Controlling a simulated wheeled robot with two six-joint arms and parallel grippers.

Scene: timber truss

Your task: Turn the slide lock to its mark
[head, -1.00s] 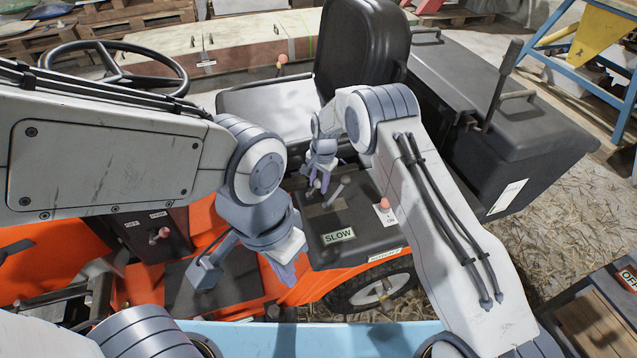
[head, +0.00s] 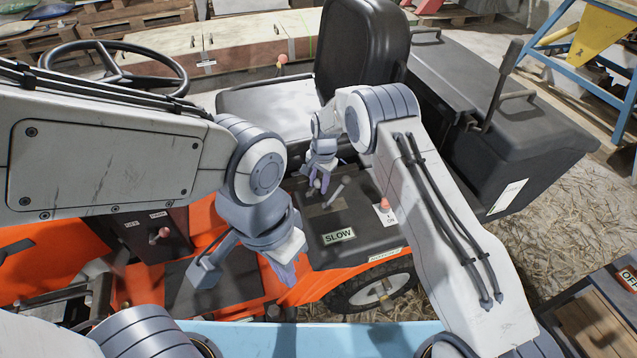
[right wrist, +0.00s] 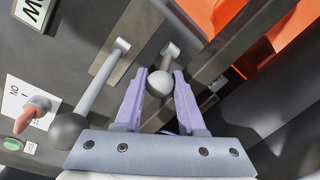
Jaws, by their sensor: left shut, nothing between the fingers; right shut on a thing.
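My right gripper (head: 320,180) reaches down to the black console beside the seat. In the right wrist view its purple fingers are shut on the grey ball knob of a short lever (right wrist: 160,82). A small label (right wrist: 208,99) by this lever is partly hidden and I cannot read it, so I cannot tell if this lever is the slide lock. No mark for it is clear. A second lever (right wrist: 90,95) with a dark ball knob stands beside it, untouched. My left gripper (head: 285,270) is shut and empty, pointing down over the orange body at the console's left.
The console carries a SLOW label (head: 339,236) and a red knob (head: 384,204) by an ON label. The seat (head: 275,110) stands behind it and a black box (head: 500,120) to its right. A steering wheel (head: 115,65) is at upper left.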

